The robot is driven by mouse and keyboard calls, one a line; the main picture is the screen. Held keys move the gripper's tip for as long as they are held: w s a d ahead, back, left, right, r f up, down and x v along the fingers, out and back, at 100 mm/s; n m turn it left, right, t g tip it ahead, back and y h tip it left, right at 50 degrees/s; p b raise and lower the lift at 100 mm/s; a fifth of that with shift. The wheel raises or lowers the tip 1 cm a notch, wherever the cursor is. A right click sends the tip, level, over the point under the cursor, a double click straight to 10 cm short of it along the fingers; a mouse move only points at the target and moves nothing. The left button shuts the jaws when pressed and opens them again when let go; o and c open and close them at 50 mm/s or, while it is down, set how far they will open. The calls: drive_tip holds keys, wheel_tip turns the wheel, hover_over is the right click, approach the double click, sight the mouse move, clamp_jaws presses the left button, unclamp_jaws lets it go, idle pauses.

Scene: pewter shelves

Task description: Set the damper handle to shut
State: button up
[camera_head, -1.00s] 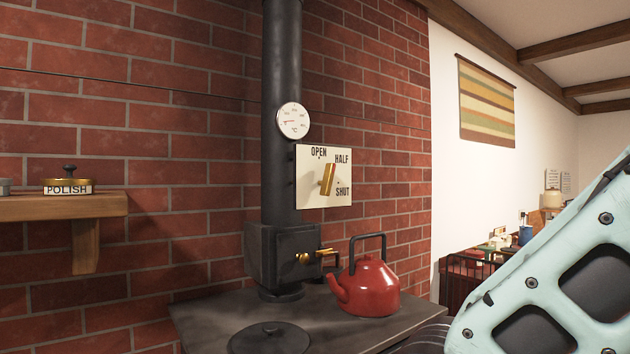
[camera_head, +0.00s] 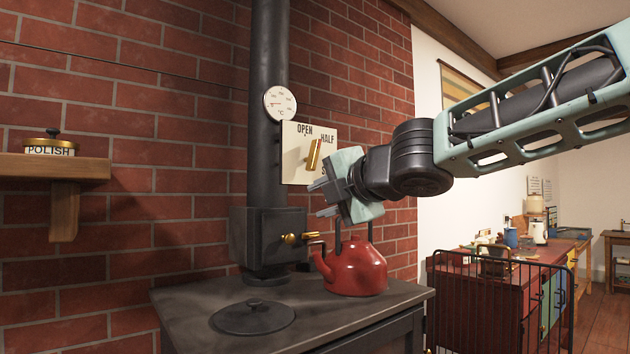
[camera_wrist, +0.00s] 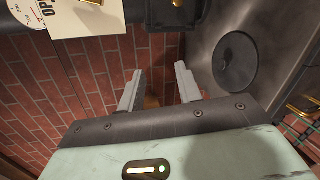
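The damper handle (camera_head: 314,156) is a brass lever on a cream plate (camera_head: 293,165) beside the stove pipe. Its upper end leans up and slightly right, between the OPEN and HALF labels. The SHUT label is hidden by my gripper in the head view. My gripper (camera_head: 322,199) is below and to the right of the handle, apart from it, fingers pointing left. The wrist view shows the two fingers (camera_wrist: 158,90) spread with nothing between them. The plate (camera_wrist: 85,18) shows at the top left there, with a bit of brass at the picture's edge.
A red kettle (camera_head: 355,268) stands on the stove top (camera_head: 190,300) just under my gripper. The black pipe (camera_head: 268,120) with a round dial (camera_head: 280,104) is left of the plate. A shelf (camera_head: 55,168) holds a POLISH tin (camera_head: 50,147). A black wire guard (camera_head: 500,305) stands at the right.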

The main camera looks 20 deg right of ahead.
drive_tip(key=w+d+r+n+t+y+b, duration=0.1)
drive_tip(key=d+r+n+t+y+b, duration=0.1)
drive_tip(key=d+r+n+b, duration=0.3)
drive_tip(key=n, duration=0.8)
approach(317, 153)
drive_tip(key=p+x, duration=0.1)
drive_tip(key=x, duration=0.9)
drive_tip(key=shift+w+a, duration=0.1)
drive_tip(key=shift+w, duration=0.3)
clamp_jaws()
